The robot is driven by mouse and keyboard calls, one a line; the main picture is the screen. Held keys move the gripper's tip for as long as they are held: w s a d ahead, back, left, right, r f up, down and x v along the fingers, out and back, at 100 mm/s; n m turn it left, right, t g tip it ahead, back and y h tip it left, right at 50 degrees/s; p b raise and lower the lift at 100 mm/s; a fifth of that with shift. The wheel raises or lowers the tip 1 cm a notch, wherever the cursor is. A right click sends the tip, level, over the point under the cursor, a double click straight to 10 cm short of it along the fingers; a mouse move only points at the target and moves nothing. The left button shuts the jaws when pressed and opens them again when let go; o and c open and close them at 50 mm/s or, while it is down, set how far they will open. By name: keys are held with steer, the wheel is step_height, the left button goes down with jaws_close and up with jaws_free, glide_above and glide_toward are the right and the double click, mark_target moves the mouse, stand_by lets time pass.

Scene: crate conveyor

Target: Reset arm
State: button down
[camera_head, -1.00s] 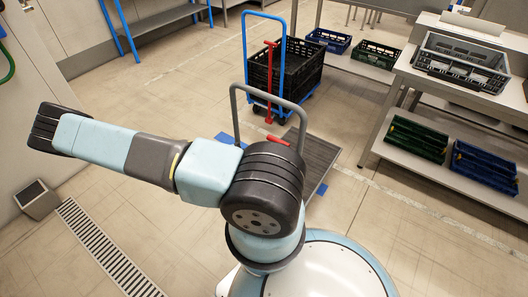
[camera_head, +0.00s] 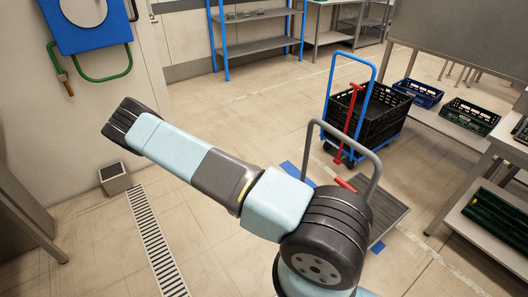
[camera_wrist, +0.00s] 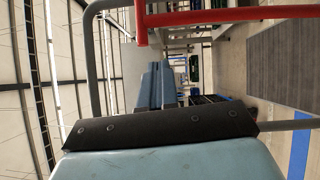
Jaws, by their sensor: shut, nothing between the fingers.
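My arm (camera_head: 225,175) reaches across the head view, from its dark shoulder joint at the lower right to a dark joint at the upper left.
A grey tube handle (camera_head: 378,170) with a red piece stands just behind my arm; a red bar (camera_wrist: 215,15) crosses the wrist view close up. Beyond are a blue trolley with black crates (camera_head: 375,112), a bin (camera_head: 115,180) and shelving (camera_head: 258,48). Open floor lies at left.

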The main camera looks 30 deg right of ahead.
steer(key=w+a+r+t+y, duration=0.2)
steer(key=a+r+y, duration=0.4)
steer(key=r, duration=0.6)
steer(key=w+a+r+t+y, duration=0.2)
steer(key=a+r+y, duration=0.45)
steer(key=r, duration=0.55)
steer(key=s+a+r+n+t+y, duration=0.2)
steer(key=s+r+t, duration=0.2)
steer(key=r, duration=0.8)
steer(key=s+a+r+n+t+y, duration=0.2)
steer(key=s+r+t, duration=0.3)
steer(key=s+r, duration=0.4)
steer(key=shift+r, duration=1.6)
